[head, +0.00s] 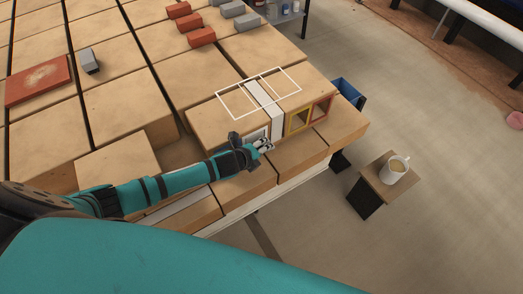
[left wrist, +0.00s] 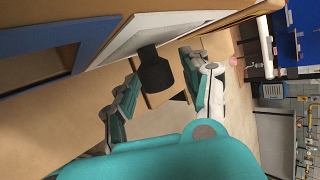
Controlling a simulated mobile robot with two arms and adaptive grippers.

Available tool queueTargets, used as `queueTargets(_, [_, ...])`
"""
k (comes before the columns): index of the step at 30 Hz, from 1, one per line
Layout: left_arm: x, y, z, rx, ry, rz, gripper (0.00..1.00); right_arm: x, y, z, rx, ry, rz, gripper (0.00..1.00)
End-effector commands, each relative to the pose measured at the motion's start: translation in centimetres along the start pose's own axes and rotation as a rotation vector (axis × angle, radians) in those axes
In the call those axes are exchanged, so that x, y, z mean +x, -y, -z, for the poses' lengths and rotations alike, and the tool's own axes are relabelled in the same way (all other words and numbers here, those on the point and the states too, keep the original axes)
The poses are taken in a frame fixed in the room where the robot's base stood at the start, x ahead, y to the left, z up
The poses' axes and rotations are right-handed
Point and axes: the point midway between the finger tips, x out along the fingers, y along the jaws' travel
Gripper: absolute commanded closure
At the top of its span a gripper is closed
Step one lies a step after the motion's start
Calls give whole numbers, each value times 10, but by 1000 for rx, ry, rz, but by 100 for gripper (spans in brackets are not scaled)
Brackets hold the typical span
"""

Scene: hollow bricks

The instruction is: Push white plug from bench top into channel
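A long white piece (head: 265,104), which looks like the white plug, lies in a slot between the wooden hollow bricks and ends at their front face. A pale, white-edged panel (left wrist: 125,42) fills the upper part of the left wrist view, beside a blue-framed opening (left wrist: 78,48). I cannot tell whether this panel is the plug's end. My left gripper (head: 266,146) is just in front of the front face, near the white piece's lower end. My right gripper is not in view.
Yellow-framed (head: 298,120) and red-framed (head: 321,109) openings are right of the white piece. A stool (head: 372,180) with a white mug (head: 394,171) stands right. Red and grey bricks lie farther back.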

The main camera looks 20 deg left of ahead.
Motion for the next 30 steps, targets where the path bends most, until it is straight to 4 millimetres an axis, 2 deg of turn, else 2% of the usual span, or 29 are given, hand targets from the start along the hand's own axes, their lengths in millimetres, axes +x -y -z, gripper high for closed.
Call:
queueTargets(11, [-6, 0, 0, -1, -1, 0, 48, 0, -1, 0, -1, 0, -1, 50])
queueTargets(14, [-19, -1, 0, 1, -1, 0, 48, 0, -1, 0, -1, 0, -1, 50])
queueTargets(24, [-90, -1, 0, 2, -1, -1, 48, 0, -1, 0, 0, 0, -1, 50])
queueTargets(30, [-115, 0, 0, 1, -1, 0, 48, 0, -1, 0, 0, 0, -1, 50])
